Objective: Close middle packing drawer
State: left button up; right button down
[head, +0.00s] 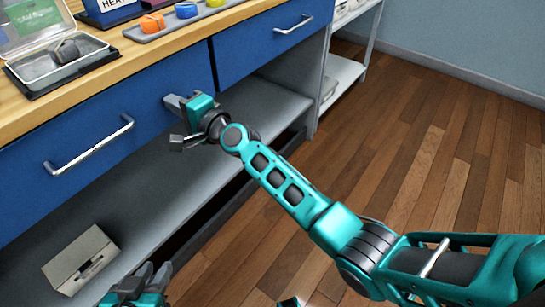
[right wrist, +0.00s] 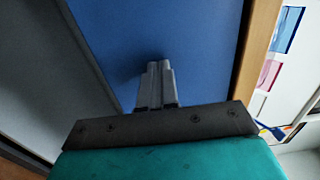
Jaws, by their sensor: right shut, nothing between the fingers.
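Two blue drawer fronts are in the head view. The nearer one (head: 150,85) has a silver bar handle (head: 90,145). The farther one (head: 250,50) has its own handle (head: 293,25). I cannot tell which is the middle drawer, or how far either stands out. My right gripper (head: 172,103) is shut and empty, its fingertips at the nearer front's right part, right of the handle. In the right wrist view its closed fingers (right wrist: 157,80) point at a blue panel (right wrist: 155,35), seemingly at or very near it. My left gripper (head: 148,275) is low, below the drawers; its jaw state is unclear.
The wooden worktop (head: 110,70) above holds an open clear case (head: 60,60) and a grey tray (head: 175,25) with coloured straps. A grey lower shelf (head: 150,165) carries a small box (head: 80,260). Wooden floor (head: 430,140) is open to the right.

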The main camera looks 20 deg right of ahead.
jog(key=shift+w+a+r, duration=0.15)
jog(key=shift+r, duration=0.1)
jog(key=shift+r, duration=0.15)
dwell(0.4)
